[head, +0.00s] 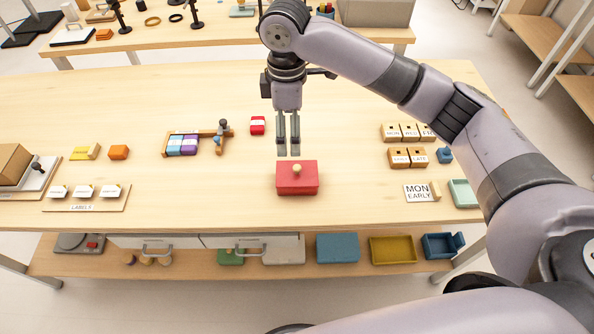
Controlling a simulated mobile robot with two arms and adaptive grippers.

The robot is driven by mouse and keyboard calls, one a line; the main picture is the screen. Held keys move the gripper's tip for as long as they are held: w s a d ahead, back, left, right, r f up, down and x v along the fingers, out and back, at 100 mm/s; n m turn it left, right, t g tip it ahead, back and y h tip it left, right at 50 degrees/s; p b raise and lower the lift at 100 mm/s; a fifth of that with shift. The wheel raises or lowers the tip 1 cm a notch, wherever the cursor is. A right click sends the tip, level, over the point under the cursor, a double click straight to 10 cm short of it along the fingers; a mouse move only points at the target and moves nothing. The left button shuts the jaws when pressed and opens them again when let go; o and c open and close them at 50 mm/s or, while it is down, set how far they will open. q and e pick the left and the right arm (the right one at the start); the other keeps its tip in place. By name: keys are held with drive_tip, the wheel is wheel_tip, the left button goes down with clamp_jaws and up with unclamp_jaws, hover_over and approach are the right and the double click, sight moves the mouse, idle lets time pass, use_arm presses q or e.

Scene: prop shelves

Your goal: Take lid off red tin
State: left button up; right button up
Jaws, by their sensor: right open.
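The red tin (297,188) stands on the wooden table near the middle of its front edge. My left gripper is not in view.
A small red block (257,125) lies left of my right gripper. A wooden rack with coloured blocks (183,144) is farther left. Day and label blocks (408,132) and a green tray (464,193) are on the right. Table around the tin is clear.

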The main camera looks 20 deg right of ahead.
drive_tip(key=p, duration=0.1)
hover_over(291, 174)
wheel_tip(291, 174, down, 9)
drive_tip(key=shift+w+a+r, duration=0.1)
drive_tip(key=shift+f, duration=0.6)
wheel_tip(291, 174, down, 4)
drive_tip(key=shift+f+p, duration=0.2)
drive_tip(key=shift+p, duration=0.5)
drive_tip(key=shift+c, duration=0.2)
clamp_jaws()
